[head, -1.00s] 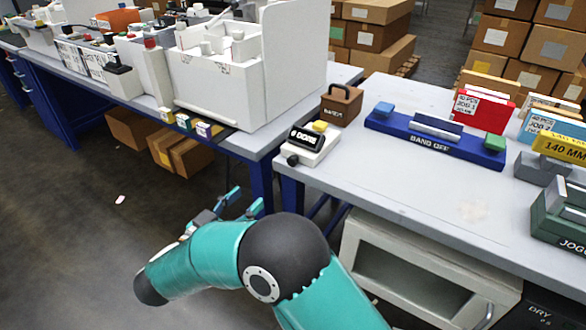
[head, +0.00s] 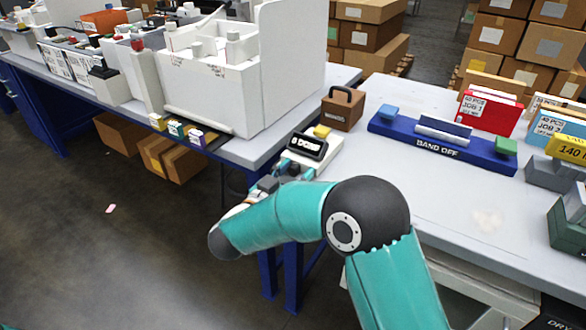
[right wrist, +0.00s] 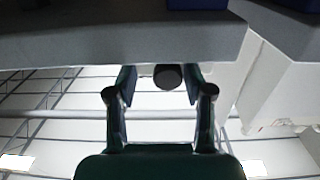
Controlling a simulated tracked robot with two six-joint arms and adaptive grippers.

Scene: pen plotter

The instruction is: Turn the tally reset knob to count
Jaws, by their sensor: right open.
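The tally counter (head: 308,148) is a white box with a black display and a yellow button, at the near left corner of the right-hand table. Its dark round knob shows in the right wrist view (right wrist: 168,77), just below a grey edge. My right gripper (head: 284,174) is at the counter's front left side, partly hidden by my own teal arm. In the right wrist view its two fingers (right wrist: 159,84) are open, one on each side of the knob, with a gap on both sides. I cannot tell how deep the knob sits between them. My left gripper is not in view.
A brown box with a handle (head: 343,108) stands just behind the counter. A blue "BAND OFF" bar (head: 440,147) lies to its right. The left bench (head: 255,149) carries a white machine (head: 207,85). The front middle of the right table (head: 420,185) is mostly clear.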

